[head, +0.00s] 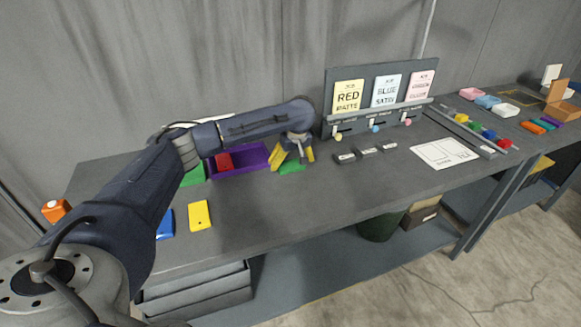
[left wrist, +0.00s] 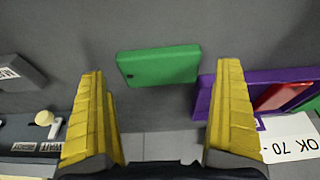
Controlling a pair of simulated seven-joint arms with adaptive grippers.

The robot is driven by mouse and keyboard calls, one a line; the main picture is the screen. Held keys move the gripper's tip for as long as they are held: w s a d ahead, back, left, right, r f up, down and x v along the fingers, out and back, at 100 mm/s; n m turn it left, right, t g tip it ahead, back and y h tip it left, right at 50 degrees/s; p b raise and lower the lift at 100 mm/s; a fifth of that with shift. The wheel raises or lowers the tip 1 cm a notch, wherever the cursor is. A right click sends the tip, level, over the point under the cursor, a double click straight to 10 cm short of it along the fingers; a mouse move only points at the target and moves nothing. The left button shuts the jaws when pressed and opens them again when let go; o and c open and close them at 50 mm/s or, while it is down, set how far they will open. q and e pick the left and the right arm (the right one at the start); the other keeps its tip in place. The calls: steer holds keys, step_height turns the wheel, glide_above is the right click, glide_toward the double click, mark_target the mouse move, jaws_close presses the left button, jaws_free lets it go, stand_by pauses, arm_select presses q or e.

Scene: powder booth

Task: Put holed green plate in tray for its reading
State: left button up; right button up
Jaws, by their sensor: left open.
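A green plate (head: 292,168) lies flat on the bench below my left gripper (head: 293,157). The left wrist view shows this green plate (left wrist: 160,66) with a small dark hole near its left end. My left gripper's yellow fingers (left wrist: 162,95) are open and empty, with the plate lying between and beyond their tips. A purple tray (head: 254,157) is just left of the gripper in the head view, with a red plate (head: 224,161) in it. In the wrist view the tray (left wrist: 207,98) is right of the plate, partly behind a finger. My right gripper is not in view.
Another green piece (head: 194,174) is partly hidden by my left arm. A yellow plate (head: 200,215) and a blue plate (head: 165,224) lie nearer the front edge. A board with cards (head: 386,92) and small dark blocks (head: 366,152) stand to the right. The front middle bench is clear.

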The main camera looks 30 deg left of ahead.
arm_select(q)
steer(key=shift+x, duration=1.2)
steer(key=shift+r, duration=0.1)
steer(key=c, duration=1.3)
steer(key=shift+o, duration=0.2)
